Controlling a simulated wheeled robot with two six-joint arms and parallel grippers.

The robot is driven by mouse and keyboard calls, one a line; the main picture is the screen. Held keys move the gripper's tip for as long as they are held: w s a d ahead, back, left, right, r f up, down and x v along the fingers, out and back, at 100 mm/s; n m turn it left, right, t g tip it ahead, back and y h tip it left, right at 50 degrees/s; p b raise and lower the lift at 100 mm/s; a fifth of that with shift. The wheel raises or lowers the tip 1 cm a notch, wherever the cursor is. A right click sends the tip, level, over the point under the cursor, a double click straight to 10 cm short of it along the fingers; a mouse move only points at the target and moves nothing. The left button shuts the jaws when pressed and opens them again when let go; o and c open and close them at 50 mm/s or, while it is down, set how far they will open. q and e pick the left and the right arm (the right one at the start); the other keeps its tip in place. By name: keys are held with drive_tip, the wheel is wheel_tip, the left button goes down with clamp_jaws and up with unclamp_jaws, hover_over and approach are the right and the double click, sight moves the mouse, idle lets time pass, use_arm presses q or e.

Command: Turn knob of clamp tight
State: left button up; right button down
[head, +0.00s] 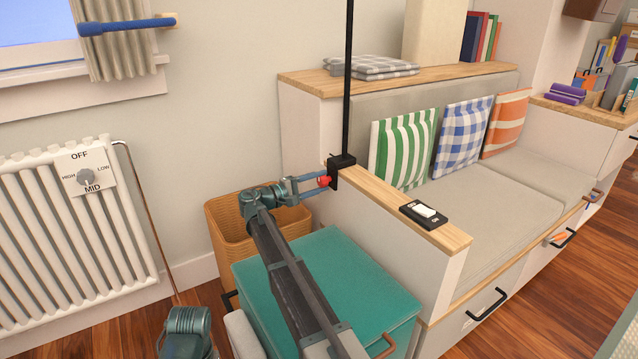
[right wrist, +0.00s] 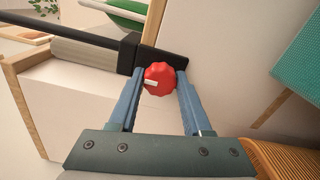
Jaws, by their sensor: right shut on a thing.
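The clamp (head: 341,161) is black and sits on the wooden top of the bench's end panel, with a black pole rising from it. Its red knob (head: 324,181) faces left toward my arm. My right gripper (head: 322,182) reaches the knob and is shut on it. In the right wrist view the round, lobed red knob (right wrist: 160,77) with a pale mark lies between the two blue fingers (right wrist: 160,82), against the black clamp body (right wrist: 165,62). In the head view a teal part of my left arm shows at the bottom left; its fingers are not visible.
A switch box (head: 426,213) lies on the same wooden ledge. A teal-topped box (head: 345,268) stands below my right arm, beside a wicker basket (head: 228,232). A radiator (head: 60,250) with a dial is at the left. Cushions (head: 402,150) rest on the bench.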

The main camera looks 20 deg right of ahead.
idle(0.5)
drive_tip(key=shift+c, duration=1.7)
unclamp_jaws()
drive_tip(key=shift+a, duration=0.15)
drive_tip(key=s+a, duration=0.2)
drive_tip(key=a, duration=1.1)
drive_tip(key=shift+a, duration=0.25)
